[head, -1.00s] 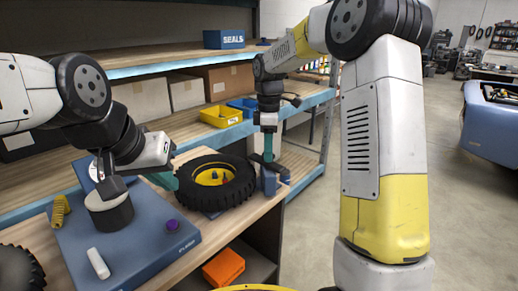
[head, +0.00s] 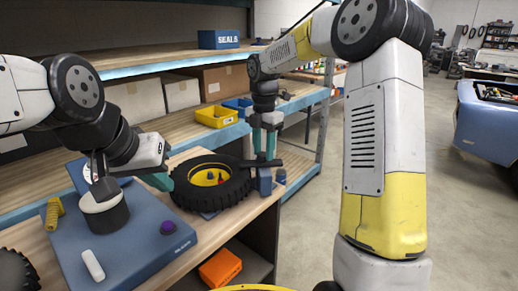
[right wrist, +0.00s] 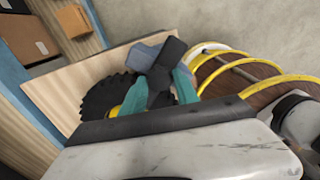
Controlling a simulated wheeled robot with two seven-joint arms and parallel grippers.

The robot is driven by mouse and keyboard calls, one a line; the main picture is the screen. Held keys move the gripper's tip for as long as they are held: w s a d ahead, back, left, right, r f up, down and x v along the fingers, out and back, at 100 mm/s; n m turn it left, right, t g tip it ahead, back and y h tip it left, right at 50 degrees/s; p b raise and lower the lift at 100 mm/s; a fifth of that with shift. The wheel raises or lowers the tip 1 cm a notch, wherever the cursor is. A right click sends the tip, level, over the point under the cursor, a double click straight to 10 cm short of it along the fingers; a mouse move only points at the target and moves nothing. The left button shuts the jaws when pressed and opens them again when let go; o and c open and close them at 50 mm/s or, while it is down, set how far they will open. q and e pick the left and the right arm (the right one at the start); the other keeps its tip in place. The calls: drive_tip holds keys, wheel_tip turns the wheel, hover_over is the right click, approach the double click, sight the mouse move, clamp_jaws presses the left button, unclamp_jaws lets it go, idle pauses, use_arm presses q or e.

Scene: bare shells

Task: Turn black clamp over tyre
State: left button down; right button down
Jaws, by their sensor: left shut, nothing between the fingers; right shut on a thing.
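The black tyre (head: 240,187) with a yellow hub (head: 200,178) lies flat on the bench; its edge also shows in the right wrist view (right wrist: 95,108). The black clamp (head: 246,163) is a bar on top of a blue block (head: 265,186) beside the tyre's right side. Its left end reaches to the tyre's right rim; I cannot tell how far over. My right gripper (head: 265,155) points down, shut on the clamp, whose dark bar (right wrist: 168,55) shows between the teal fingers. My left gripper (head: 158,181) is shut and empty at the tyre's left edge.
A blue plate (head: 140,245) at left holds a dark cylinder (head: 106,218), a yellow spring (head: 53,213), a white rod (head: 93,265) and a purple knob (head: 168,227). Behind are shelves with a yellow bin (head: 216,117). An orange box (head: 220,268) sits below.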

sight(264, 154)
drive_tip(key=shift+n, duration=0.5)
drive_tip(key=c, duration=0.9)
unclamp_jaws()
drive_tip(key=shift+c, duration=0.2)
drive_tip(key=shift+r, duration=0.1)
wheel_tip(264, 154, up, 7)
drive_tip(key=shift+r, duration=0.35)
